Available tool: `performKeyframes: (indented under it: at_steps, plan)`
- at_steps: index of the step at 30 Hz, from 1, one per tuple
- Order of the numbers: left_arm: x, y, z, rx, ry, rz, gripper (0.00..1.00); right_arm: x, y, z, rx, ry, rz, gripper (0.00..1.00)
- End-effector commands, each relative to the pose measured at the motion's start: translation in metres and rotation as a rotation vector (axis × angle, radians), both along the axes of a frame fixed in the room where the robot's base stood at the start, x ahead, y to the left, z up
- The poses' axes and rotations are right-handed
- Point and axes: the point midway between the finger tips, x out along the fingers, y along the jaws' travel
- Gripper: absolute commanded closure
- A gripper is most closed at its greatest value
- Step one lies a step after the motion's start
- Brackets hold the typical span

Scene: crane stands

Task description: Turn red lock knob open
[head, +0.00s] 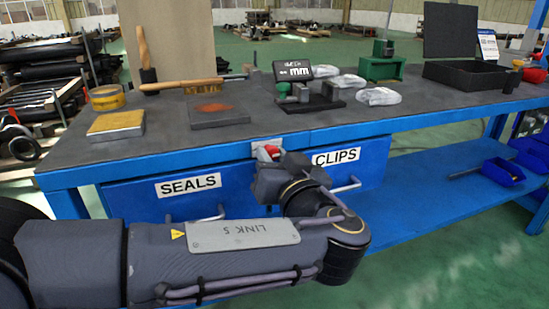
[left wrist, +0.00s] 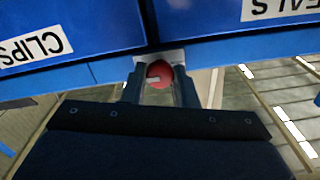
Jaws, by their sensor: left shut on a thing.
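The red lock knob (head: 267,152) sits on a light metal plate on the blue bench front, between the SEALS drawer (head: 168,196) and the CLIPS drawer (head: 361,163). In the left wrist view the red knob (left wrist: 159,74) shows a pale bar on its face. My left gripper (left wrist: 160,84) has one finger on each side of the knob and is shut on it. In the head view my left gripper (head: 275,163) partly hides the knob from below. My right gripper is not in view.
The bench top (head: 250,135) holds a dark block (head: 219,115), a gauge with an "mm" display (head: 293,71), clear bags (head: 378,96) and a green device (head: 381,67). Drawer handles (head: 345,185) stick out near my left arm. A lower shelf (head: 440,195) holds blue bins (head: 503,172).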

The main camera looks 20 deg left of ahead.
Motion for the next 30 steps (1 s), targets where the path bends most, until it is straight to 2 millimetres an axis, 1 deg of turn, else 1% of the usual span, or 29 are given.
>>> performKeyframes:
  at_steps: [5,11,20,30]
  plan:
    - [0.000,0.000,0.000,0.021,0.015,0.000,0.96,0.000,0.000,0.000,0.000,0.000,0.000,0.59]
    - [0.000,0.000,0.000,0.098,0.068,-0.001,0.96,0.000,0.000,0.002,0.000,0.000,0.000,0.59]
    - [0.000,0.000,0.001,0.310,0.212,0.001,0.96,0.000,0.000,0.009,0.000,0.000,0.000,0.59]
    - [-0.001,0.000,0.002,0.580,0.394,0.000,0.96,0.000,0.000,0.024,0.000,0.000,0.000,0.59]
